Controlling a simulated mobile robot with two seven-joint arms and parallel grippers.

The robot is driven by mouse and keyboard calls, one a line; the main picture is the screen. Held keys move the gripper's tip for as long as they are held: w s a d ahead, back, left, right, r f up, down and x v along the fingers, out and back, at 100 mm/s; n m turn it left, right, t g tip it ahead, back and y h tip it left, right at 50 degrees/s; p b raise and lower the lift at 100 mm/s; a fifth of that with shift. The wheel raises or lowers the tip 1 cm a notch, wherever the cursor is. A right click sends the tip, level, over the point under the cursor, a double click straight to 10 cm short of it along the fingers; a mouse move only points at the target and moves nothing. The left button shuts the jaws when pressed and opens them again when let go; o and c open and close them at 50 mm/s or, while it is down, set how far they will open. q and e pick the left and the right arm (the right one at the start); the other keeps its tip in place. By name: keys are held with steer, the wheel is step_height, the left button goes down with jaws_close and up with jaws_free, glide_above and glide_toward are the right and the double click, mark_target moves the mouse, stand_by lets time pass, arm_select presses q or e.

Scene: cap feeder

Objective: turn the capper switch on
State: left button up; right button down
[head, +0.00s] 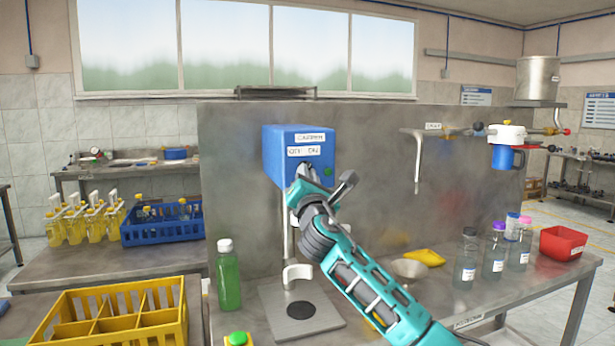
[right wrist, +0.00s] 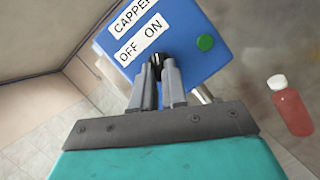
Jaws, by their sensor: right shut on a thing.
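The capper is a blue box (head: 287,150) on a post against the steel back panel. It also shows in the right wrist view (right wrist: 200,65), with the labels "CAPPER" and "OFF ON" and a round green lamp or button (right wrist: 205,42). Below the labels is a black switch knob (right wrist: 157,60). My right gripper (head: 304,172) is at the front of the box, and its two fingers (right wrist: 159,80) are shut on the knob. The fingers hide most of the knob, so I cannot tell which label it points to. My left gripper is not in view.
A steel base plate (head: 275,312) and a green bottle (head: 228,278) stand below the capper. Yellow crate (head: 62,310) at front left. Clear bottles (head: 467,262) and a red bin (head: 563,243) stand right. A bottle of red liquid (right wrist: 292,108) shows in the wrist view.

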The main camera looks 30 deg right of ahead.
steer(key=shift+d+r, duration=0.15)
steer(key=shift+r, duration=0.2)
steer(key=c, duration=1.2)
jaws_free()
steer(key=shift+f, duration=0.1)
steer(key=shift+o, duration=0.2)
steer(key=shift+f, duration=0.15)
steer(key=b+v, duration=0.1)
steer(key=v, duration=1.2)
steer(key=shift+w, duration=0.15)
